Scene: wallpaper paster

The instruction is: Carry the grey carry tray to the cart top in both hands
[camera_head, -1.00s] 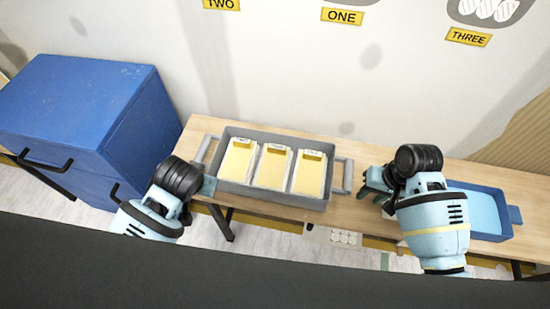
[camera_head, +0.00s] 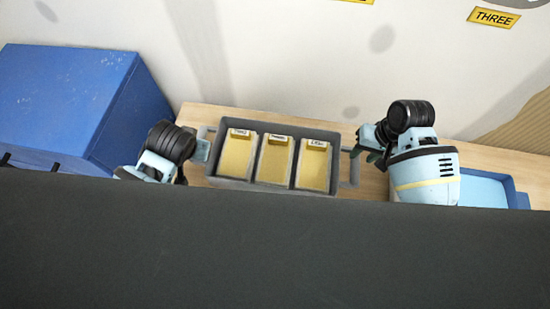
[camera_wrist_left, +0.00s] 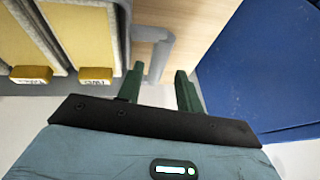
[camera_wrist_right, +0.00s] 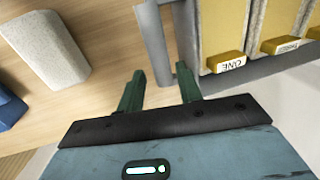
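The grey carry tray (camera_head: 270,187) lies on the wooden table and holds three yellow-and-white labelled bins (camera_head: 275,160). My left gripper (camera_head: 203,150) is at its left handle. In the left wrist view, the open fingers (camera_wrist_left: 160,88) stand on either side of the grey handle bar (camera_wrist_left: 163,55). My right gripper (camera_head: 365,152) is at the right handle (camera_head: 353,170). In the right wrist view, its open fingers (camera_wrist_right: 160,88) stand around the bar (camera_wrist_right: 152,40). I cannot tell whether any finger touches. A blue drawer unit (camera_head: 70,95) stands at the left, its top clear; it may be the cart.
A blue tray with a light blue inside (camera_head: 485,190) is right of my right arm. A pale block (camera_wrist_right: 38,50) lies on the table in the right wrist view. The wall is close behind the table. My dark body hides the front.

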